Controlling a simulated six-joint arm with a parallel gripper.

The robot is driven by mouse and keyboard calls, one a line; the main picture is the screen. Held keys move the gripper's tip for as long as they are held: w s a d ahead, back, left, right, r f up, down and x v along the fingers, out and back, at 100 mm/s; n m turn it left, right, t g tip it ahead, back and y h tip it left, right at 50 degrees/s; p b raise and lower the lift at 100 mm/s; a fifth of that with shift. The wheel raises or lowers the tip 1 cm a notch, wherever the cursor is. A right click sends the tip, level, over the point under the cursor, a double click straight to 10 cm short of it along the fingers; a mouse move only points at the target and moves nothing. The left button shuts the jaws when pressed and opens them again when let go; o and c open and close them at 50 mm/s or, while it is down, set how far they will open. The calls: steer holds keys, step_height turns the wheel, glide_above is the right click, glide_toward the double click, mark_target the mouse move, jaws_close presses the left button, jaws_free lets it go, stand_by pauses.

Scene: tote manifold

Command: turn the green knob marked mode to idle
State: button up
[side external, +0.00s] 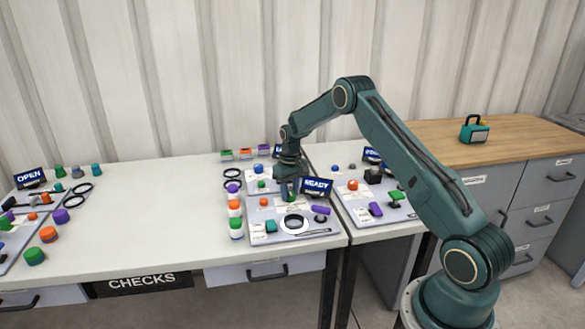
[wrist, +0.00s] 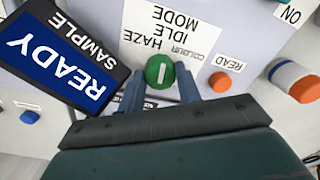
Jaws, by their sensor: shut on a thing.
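The green knob (wrist: 159,71) sits upright in the middle of the wrist view, with a white line across its face running nearly straight up and down the picture. A white label (wrist: 168,32) beside it reads MODE, IDLE, HAZE and COLOUR, upside down. My gripper (wrist: 159,84) has a finger on each side of the knob and is shut on it.
A blue READY SAMPLE display (wrist: 62,55) stands close at the left in the wrist view. A blue button (wrist: 29,117) is at lower left.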

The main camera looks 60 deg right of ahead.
steer(key=o, duration=1)
steer(key=shift+d, duration=0.1)
steer(key=shift+n, duration=0.5)
